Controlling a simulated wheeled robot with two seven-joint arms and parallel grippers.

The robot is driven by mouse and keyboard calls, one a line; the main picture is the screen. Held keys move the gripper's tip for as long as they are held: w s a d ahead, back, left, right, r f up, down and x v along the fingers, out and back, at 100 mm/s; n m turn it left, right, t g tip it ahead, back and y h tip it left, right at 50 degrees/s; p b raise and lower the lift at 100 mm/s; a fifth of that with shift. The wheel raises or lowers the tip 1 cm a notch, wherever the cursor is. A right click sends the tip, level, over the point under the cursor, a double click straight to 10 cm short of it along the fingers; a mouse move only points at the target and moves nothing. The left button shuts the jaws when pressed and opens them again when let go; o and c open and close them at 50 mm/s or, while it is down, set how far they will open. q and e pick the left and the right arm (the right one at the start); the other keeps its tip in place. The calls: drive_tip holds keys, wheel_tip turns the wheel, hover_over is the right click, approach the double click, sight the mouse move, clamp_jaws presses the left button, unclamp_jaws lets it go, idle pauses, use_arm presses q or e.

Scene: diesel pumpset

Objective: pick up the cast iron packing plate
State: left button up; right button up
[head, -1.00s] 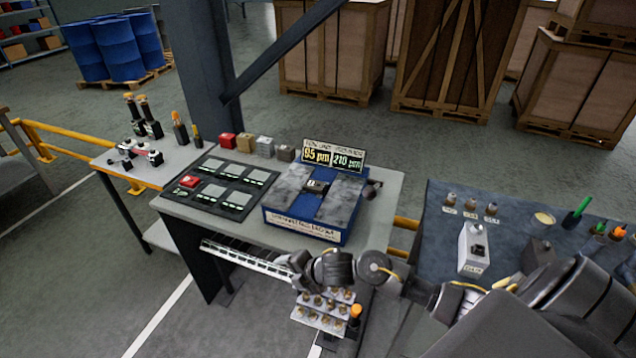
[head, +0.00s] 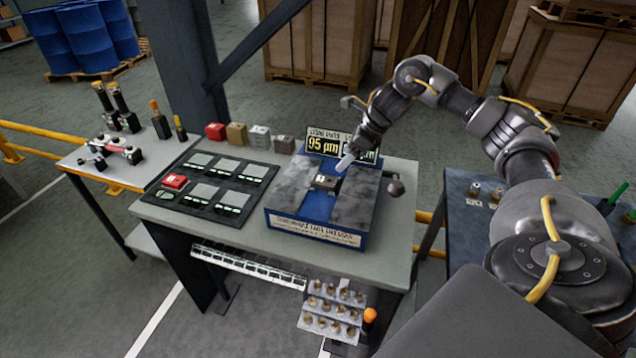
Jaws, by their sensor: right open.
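Several small blocks stand in a row at the back of the grey table: a red one (head: 216,131), a tan one (head: 237,133), a light grey one (head: 259,136) and a darker grey one (head: 284,144). Another dark grey block (head: 325,183) sits on the middle of the blue fixture (head: 318,226), between its two grey plates. I cannot tell for sure which is the cast iron packing plate. My right gripper (head: 345,163) points down above the fixture, just behind and right of that block. It is open and seems empty. My left gripper is out of view.
A dark mat (head: 211,185) with marked slots and a red block (head: 175,182) lies left of the fixture. A display sign (head: 324,143) stands behind the fixture, partly hidden by my gripper. A dark post (head: 181,70) rises behind the table.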

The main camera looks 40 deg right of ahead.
sight(327, 180)
drive_tip(key=shift+s+a+f+p, duration=0.15)
drive_tip(key=shift+f+p, duration=0.1)
drive_tip(key=shift+f, duration=0.2)
drive_tip(key=shift+a+f+p, duration=0.1)
drive_tip(key=shift+f+p, duration=0.15)
drive_tip(key=shift+f, duration=0.15)
drive_tip(key=x, duration=0.2)
drive_tip(key=shift+w+d+f, duration=0.1)
drive_tip(key=shift+w+f, duration=0.15)
drive_tip(key=shift+w+a+f+p, duration=0.15)
drive_tip(key=shift+a+f+p, duration=0.05)
drive_tip(key=shift+f+p, duration=0.15)
drive_tip(key=p+x, duration=0.1)
drive_tip(key=x, duration=0.1)
drive_tip(key=p+x, duration=0.1)
drive_tip(key=x, duration=0.1)
drive_tip(key=shift+w+a+p, duration=0.15)
drive_tip(key=shift+a+p, duration=0.15)
drive_tip(key=shift+p, duration=0.05)
drive_tip(key=shift+w+a+f, duration=0.1)
drive_tip(key=shift+f, duration=0.25)
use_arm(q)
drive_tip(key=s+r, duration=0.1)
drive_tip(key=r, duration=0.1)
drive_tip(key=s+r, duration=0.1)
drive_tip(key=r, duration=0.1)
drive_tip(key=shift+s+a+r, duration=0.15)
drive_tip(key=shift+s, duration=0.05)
